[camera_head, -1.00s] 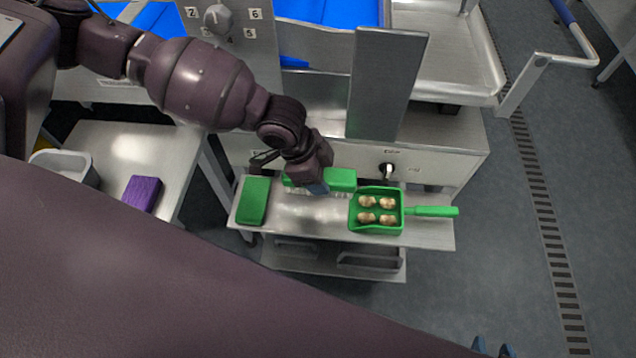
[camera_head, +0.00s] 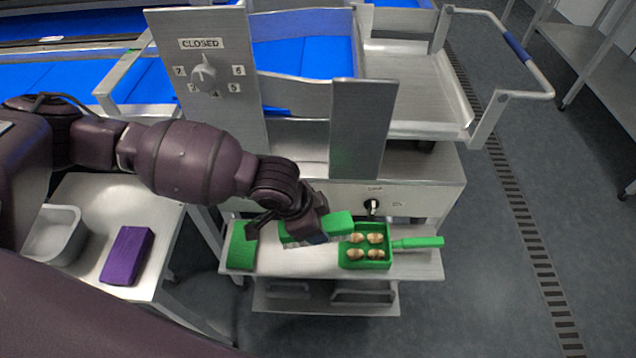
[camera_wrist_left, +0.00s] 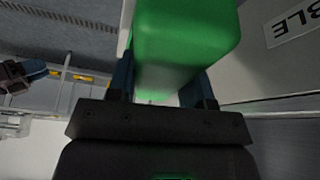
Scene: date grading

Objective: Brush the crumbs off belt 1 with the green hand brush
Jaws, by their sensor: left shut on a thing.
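My left gripper (camera_head: 308,232) is shut on the green hand brush (camera_head: 338,222), just above or on the steel shelf; the exact gap cannot be told. The brush's pale bristles point down. In the left wrist view the green brush body (camera_wrist_left: 185,35) sits between the fingers (camera_wrist_left: 160,90). Blue belts (camera_head: 60,78) lie at the upper left; no number showing which is belt 1 is readable, and no crumbs can be made out. A dark part with a blue tip, apparently my right gripper (camera_wrist_left: 25,75), shows at the wrist view's left edge; its fingers are unclear.
A flat green block (camera_head: 242,246) lies left. A purple block (camera_head: 127,255) and grey tub (camera_head: 54,235) stand on the left table. A panel reads CLOSED (camera_head: 200,44).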

